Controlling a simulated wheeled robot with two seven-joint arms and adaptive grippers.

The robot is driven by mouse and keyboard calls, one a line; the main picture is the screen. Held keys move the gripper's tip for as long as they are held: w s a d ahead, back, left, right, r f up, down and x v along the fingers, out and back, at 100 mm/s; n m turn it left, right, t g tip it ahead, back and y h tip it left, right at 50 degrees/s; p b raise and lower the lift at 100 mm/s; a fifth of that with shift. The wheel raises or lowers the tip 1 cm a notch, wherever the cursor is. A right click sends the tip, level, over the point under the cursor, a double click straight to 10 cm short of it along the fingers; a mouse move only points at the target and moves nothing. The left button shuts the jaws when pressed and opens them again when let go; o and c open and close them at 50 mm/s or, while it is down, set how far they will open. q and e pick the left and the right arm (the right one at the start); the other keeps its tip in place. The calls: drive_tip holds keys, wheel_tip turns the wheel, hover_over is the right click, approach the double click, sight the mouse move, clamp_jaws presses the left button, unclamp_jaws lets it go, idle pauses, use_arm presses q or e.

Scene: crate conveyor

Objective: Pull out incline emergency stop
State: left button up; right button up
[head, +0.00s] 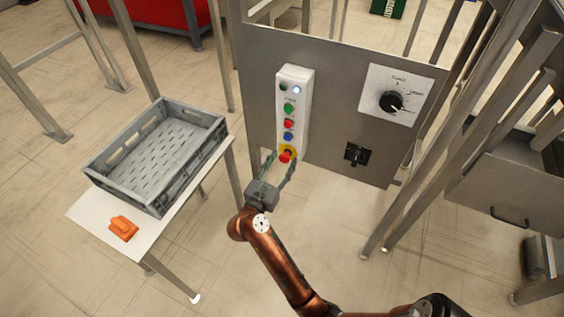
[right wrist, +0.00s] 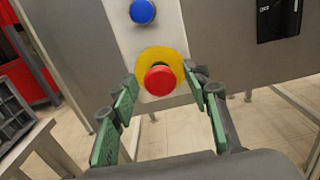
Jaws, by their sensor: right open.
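The emergency stop is a red round button (head: 286,156) on a yellow disc, at the bottom of a white control box on the grey panel. In the right wrist view the red button (right wrist: 160,80) sits between and just beyond my right gripper's fingertips. My right gripper (head: 280,166) is open, with one green-padded finger on each side of the button. The fingers (right wrist: 162,98) look apart from the button in the right wrist view. I cannot tell whether the button is pressed in or out. My left gripper is not in view.
The control box (head: 294,95) has several other buttons above, including a blue one (right wrist: 142,11). A rotary dial (head: 391,102) and a black switch (head: 356,153) are to the right. A grey crate (head: 200,163) and an orange object (head: 123,228) are on a white table (head: 90,215) at left.

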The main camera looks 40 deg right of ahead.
drive_tip(key=v, duration=0.7)
drive_tip(key=shift+a, duration=0.25)
drive_tip(key=shift+s, duration=0.1)
idle(0.4)
